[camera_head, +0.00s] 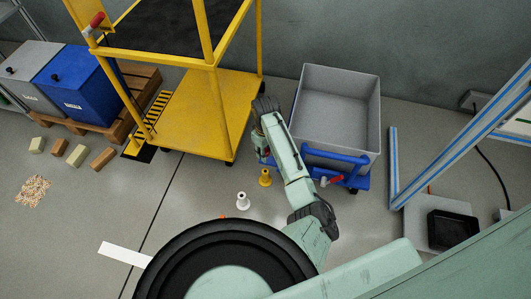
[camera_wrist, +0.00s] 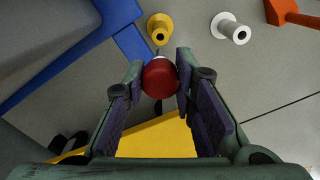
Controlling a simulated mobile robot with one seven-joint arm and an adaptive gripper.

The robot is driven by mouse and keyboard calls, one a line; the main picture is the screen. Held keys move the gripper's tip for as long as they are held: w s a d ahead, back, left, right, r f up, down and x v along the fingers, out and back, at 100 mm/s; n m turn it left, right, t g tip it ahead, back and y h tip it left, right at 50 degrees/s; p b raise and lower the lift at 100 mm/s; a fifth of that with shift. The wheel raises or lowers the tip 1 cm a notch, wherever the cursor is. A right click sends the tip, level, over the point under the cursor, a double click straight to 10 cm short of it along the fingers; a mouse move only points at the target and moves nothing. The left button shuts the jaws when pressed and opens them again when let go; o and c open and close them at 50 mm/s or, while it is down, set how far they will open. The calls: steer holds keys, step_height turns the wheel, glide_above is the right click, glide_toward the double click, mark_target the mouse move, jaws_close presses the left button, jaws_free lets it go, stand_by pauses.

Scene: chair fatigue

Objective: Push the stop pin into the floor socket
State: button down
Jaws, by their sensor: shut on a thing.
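My gripper (camera_wrist: 160,76) is shut on a round red knob (camera_wrist: 160,80), which I take to be the head of the stop pin. A small pale piece shows just beyond the knob; the rest of the pin is hidden behind it. A yellow flanged socket (camera_wrist: 159,27) with a dark hole stands on the floor just past the knob, apart from it in the picture. A white flanged socket (camera_wrist: 230,29) stands to its right. In the head view the yellow socket (camera_head: 265,178) and white socket (camera_head: 242,200) stand below my arm's end, where the gripper is mostly hidden.
A grey bin (camera_head: 337,90) on a blue dolly (camera_head: 335,160) stands close right of the yellow socket. A yellow cart (camera_head: 190,115) stands to the left. An orange tool-like thing (camera_wrist: 285,12) lies near the white socket. Open floor lies at the lower left.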

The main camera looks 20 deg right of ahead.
steer(key=shift+r+p, duration=0.1)
steer(key=shift+p, duration=0.35)
steer(key=shift+f+b, duration=1.5)
steer(key=shift+f, duration=1.5)
steer(key=shift+p, duration=1.1)
steer(key=shift+f+b, duration=1.15)
steer(key=shift+f, duration=0.75)
steer(key=shift+r+p, duration=0.25)
steer(key=shift+p, duration=0.05)
steer(key=shift+r+p, duration=1.45)
steer(key=shift+p, duration=0.25)
